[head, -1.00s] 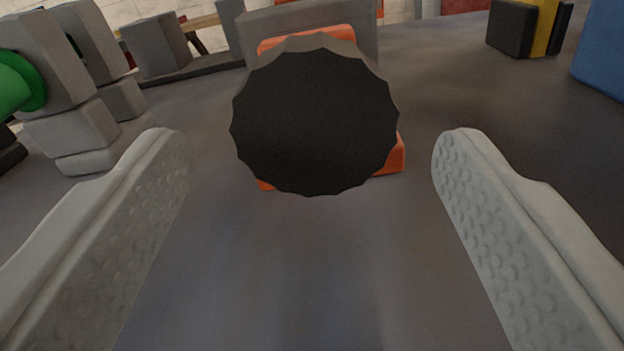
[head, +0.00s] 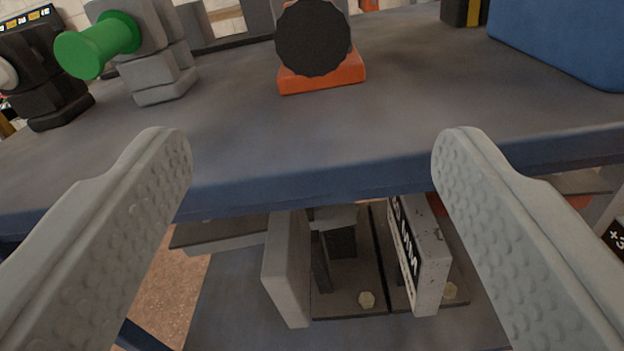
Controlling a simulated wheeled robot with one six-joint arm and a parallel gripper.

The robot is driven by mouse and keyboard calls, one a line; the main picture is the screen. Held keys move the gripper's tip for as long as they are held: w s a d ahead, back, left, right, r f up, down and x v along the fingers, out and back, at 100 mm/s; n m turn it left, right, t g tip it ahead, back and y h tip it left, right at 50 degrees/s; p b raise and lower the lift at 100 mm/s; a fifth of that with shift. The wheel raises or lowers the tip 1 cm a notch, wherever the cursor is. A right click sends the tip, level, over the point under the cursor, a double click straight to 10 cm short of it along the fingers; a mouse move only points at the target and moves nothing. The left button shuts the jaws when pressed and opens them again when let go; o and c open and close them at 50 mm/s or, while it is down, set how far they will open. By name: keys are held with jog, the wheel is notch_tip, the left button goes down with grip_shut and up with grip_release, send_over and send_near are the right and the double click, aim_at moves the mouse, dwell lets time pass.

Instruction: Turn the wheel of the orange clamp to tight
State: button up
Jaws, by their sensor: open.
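The orange clamp (head: 322,80) stands on the bench top near the upper middle of the view. Its black scalloped wheel (head: 313,38) faces me and hides most of the clamp body. My gripper (head: 311,155) is open and empty, one finger at each side of the view. It is apart from the wheel, which lies beyond and above the fingertips in the picture. I cannot read any mark on the wheel that tells how tight it is.
A grey device with a green knob (head: 97,45) and a black device (head: 45,70) stand left. A blue box (head: 565,40) stands right. The bench's front edge (head: 330,190) crosses the view, with a lower shelf (head: 230,310) holding plates beneath. Bench top before the clamp is clear.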

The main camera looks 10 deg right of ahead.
aim_at(313, 46)
dwell(0.3)
jog(key=w+d+n, duration=0.1)
jog(key=w+d, duration=0.1)
jog(key=w, duration=0.3)
jog(key=w+d+n, duration=0.1)
jog(key=w+d, duration=0.1)
jog(key=w, duration=0.4)
jog(key=w+d+n, duration=0.1)
jog(key=w+d, duration=0.1)
jog(key=w, duration=0.3)
jog(key=shift+w+f+n, duration=0.1)
jog(key=shift+w+n, duration=0.1)
jog(key=shift+n, duration=0.1)
jog(key=shift+c, duration=0.4)
jog(key=c, duration=0.9)
jog(key=shift+m, duration=1.6)
